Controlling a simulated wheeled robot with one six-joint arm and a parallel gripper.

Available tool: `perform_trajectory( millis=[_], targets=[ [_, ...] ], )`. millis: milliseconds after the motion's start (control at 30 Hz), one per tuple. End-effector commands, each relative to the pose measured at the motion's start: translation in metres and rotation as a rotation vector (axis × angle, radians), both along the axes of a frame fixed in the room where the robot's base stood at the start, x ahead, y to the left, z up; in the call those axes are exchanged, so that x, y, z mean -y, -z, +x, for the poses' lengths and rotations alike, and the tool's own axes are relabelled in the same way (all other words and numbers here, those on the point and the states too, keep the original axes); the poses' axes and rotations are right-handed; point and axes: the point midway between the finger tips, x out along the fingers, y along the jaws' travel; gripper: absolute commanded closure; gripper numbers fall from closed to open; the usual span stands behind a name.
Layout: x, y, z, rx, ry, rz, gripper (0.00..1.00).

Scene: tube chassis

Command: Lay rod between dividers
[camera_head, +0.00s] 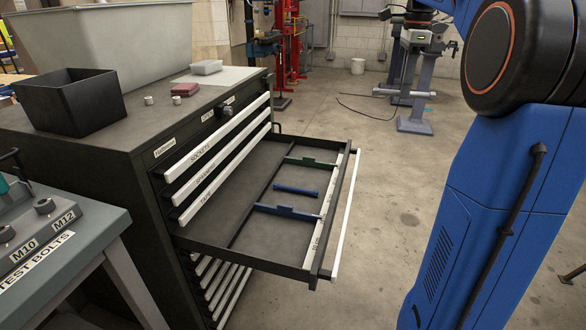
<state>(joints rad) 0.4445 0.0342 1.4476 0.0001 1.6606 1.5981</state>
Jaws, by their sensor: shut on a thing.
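An open drawer (262,238) juts out from the dark tool cabinet. Inside its right-hand compartment, a green divider (312,163) stands across at the back and a blue divider (289,212) stands across nearer the front. A short plain blue bar (296,190) lies between these two, apart from both and roughly parallel to them. I cannot tell whether it is the rod or another divider. My gripper is out of view, and so is anything it holds. Only my blue arm shows at the right, beside the drawer.
The cabinet top (140,113) carries a black bin (75,104), a large grey tub (105,45), a dark red block (185,89) and small metal pieces. A bench with labelled bolts (45,235) stands at the left. The floor (390,215) right of the drawer is clear.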

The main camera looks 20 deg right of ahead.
Motion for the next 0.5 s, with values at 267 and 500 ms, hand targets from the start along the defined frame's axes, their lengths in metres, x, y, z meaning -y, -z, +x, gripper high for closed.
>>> perform_trajectory(
  millis=[267,500],
  targets=[
    [-0.081,0.075,0.047,-0.003,0.024,0.0,1.0],
    [-0.156,0.139,0.068,-0.005,0.053,0.0,1.0]
  ],
)
